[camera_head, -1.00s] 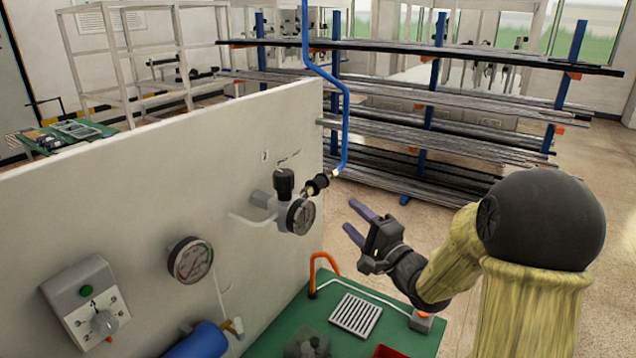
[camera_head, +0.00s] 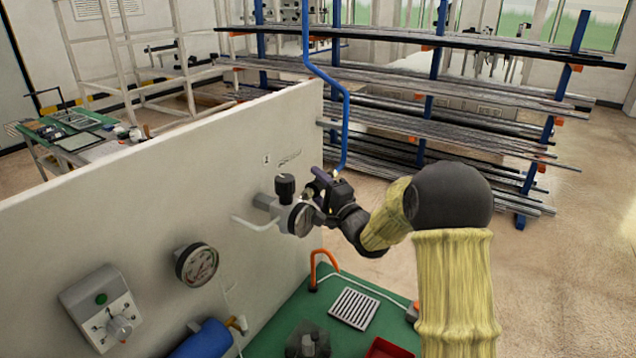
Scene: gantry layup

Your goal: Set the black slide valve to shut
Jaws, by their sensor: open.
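The black slide valve sits at the right side of the pressure regulator (camera_head: 268,203) on the white panel, at the lower end of the blue hose (camera_head: 345,115). It is mostly hidden behind my gripper now, so its setting cannot be read. My gripper (camera_head: 317,182) is open, with its purple-grey fingers pointing left at the valve, just right of the regulator's black knob (camera_head: 285,187). I cannot tell whether the fingers touch the valve or straddle it. A round gauge (camera_head: 302,219) sits just below the fingertips.
A second gauge (camera_head: 197,264) and a grey switch box (camera_head: 102,307) are on the white panel (camera_head: 150,190). Below is a green bench top (camera_head: 290,315) with an orange hook (camera_head: 314,268) and a slotted grille (camera_head: 354,309). A pipe rack (camera_head: 430,130) stands behind.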

